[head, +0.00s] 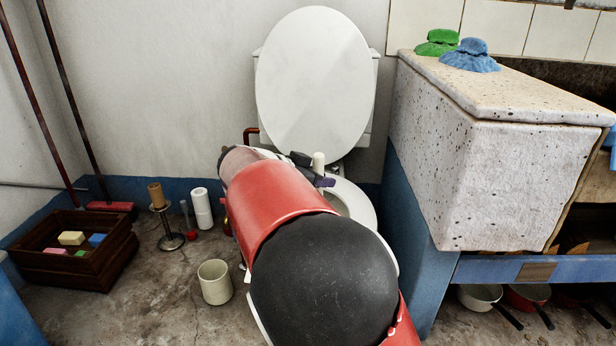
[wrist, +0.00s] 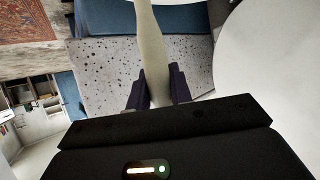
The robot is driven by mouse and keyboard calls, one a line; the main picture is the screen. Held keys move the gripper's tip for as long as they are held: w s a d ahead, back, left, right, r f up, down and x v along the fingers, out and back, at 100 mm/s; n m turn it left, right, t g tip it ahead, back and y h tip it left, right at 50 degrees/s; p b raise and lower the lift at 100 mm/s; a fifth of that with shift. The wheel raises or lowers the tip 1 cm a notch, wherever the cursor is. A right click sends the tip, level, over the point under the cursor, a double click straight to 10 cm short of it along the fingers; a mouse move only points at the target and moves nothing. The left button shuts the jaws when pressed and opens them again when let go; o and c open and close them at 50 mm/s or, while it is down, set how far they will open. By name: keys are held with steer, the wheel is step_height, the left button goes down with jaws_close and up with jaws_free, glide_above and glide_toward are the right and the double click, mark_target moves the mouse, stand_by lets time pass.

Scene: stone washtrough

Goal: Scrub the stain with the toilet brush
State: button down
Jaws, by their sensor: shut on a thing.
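My gripper (head: 314,171) is above the front of the toilet's seat, largely behind my red arm. It is shut on a cream handle (head: 319,160), which I take to be the toilet brush's. In the wrist view the handle (wrist: 151,45) runs up between the two dark fingers (wrist: 154,88). The brush head is not visible. The white toilet (head: 365,205) stands against the back wall with its oval lid (head: 315,85) raised. My arm covers much of the bowl. I see no stain in either view.
A speckled stone washtrough (head: 480,170) stands close on the right, with green (head: 438,42) and blue (head: 470,55) cloths on top. On the left floor are a cream pot (head: 215,282), a roll stand (head: 165,215), white rolls (head: 202,208) and a wooden crate (head: 75,270). Pans lie under the trough.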

steer(key=shift+w+d, duration=0.1)
steer(key=shift+d, duration=0.05)
steer(key=shift+w+p, duration=0.7)
steer(key=shift+w, duration=1.85)
steer(key=shift+w+a+p, duration=0.1)
steer(key=shift+a+p, duration=0.4)
steer(key=shift+a, duration=1.95)
steer(key=shift+f, duration=0.1)
